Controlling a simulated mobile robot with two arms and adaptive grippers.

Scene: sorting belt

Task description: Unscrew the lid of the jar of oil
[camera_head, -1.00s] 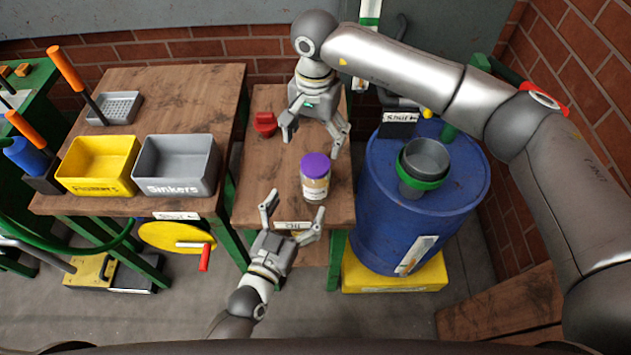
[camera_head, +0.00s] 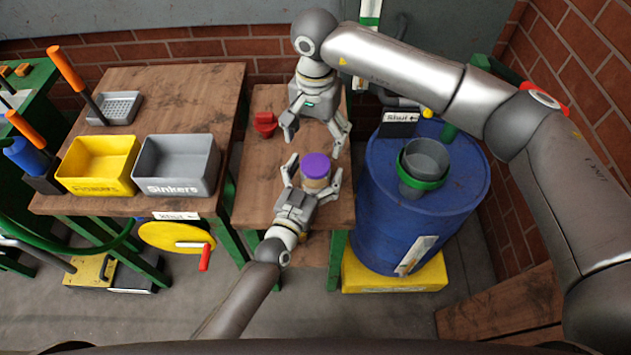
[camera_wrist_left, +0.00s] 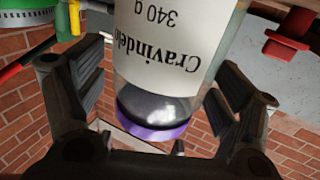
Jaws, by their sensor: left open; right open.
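The jar (camera_head: 313,183) with a purple lid (camera_head: 316,165) stands upright on the small wooden table. My left gripper (camera_head: 314,172) is open, with one finger on each side of the jar; its lower part is hidden behind the gripper. In the left wrist view the jar (camera_wrist_left: 170,50) with its white label appears upside down between the spread fingers, its purple lid (camera_wrist_left: 150,130) low in the picture. Gaps show beside the jar there. My right gripper (camera_head: 312,137) is open, fingers pointing down, just above and behind the lid in the head view.
A red object (camera_head: 265,124) sits on the small table (camera_head: 262,180) left of the right gripper. A blue drum (camera_head: 385,225) with a grey cup (camera_head: 425,160) stands at the right. Yellow (camera_head: 72,180) and grey (camera_head: 180,187) bins are on the left table.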

